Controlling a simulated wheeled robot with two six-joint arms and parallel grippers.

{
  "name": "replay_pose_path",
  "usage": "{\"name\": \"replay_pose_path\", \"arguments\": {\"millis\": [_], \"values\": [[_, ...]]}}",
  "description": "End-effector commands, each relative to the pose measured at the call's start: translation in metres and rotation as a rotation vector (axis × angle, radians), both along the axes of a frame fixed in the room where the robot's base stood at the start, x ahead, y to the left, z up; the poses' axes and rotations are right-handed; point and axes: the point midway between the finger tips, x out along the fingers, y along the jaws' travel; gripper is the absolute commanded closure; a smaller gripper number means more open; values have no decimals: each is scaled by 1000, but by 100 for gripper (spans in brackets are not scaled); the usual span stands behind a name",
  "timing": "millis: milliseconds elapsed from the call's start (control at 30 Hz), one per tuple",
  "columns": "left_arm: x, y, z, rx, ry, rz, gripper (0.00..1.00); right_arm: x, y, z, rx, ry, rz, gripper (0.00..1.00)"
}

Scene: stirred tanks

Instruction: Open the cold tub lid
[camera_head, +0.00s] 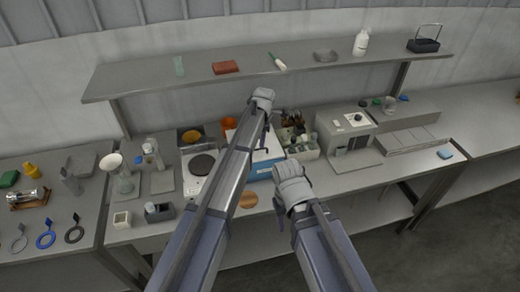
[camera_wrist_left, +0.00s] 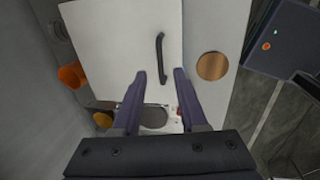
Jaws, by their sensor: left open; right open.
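The cold tub (camera_head: 264,172) is a blue box with a white lid, at mid-bench in the head view and partly hidden behind my left arm. Its white lid (camera_wrist_left: 112,40) fills the upper middle of the left wrist view and lies flat. A black bar handle (camera_wrist_left: 160,58) stands on the lid. My left gripper (camera_wrist_left: 160,75) is open and empty, its fingertips on either side of the handle's near end in the picture. I cannot tell the height gap. In the head view, my left gripper (camera_head: 262,98) is above the tub. My right gripper (camera_head: 290,190) is open near the bench's front edge.
A hot plate (camera_head: 201,165) stands left of the tub, and a caddy of bottles (camera_head: 298,138) stands right of it. A wooden disc (camera_wrist_left: 212,66) lies beside the lid. A shelf (camera_head: 290,68) with several items runs above the bench. An orange bowl (camera_wrist_left: 72,75) sits beside the lid.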

Motion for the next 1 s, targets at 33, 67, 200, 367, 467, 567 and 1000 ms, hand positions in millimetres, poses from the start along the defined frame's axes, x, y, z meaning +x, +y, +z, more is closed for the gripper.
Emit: {"name": "replay_pose_path", "arguments": {"millis": [33,67,200,367,467,567,1000], "values": [[2,1,-14,0,0,0,58,0,0,-14,0,0,1,50],[3,1,-18,0,0,0,58,0,0,-18,-1,0,2,50],[6,2,-36,0,0,0,58,0,0,-35,-1,0,5,50],[8,3,-47,0,0,0,58,0,0,-47,-2,0,9,50],[9,3,-48,0,0,-1,58,0,0,-48,-2,0,10,50],[9,3,-47,0,0,-1,58,0,0,-47,-2,0,10,50],[9,3,-47,0,0,-1,94,0,0,-46,-2,0,10,50]]}}
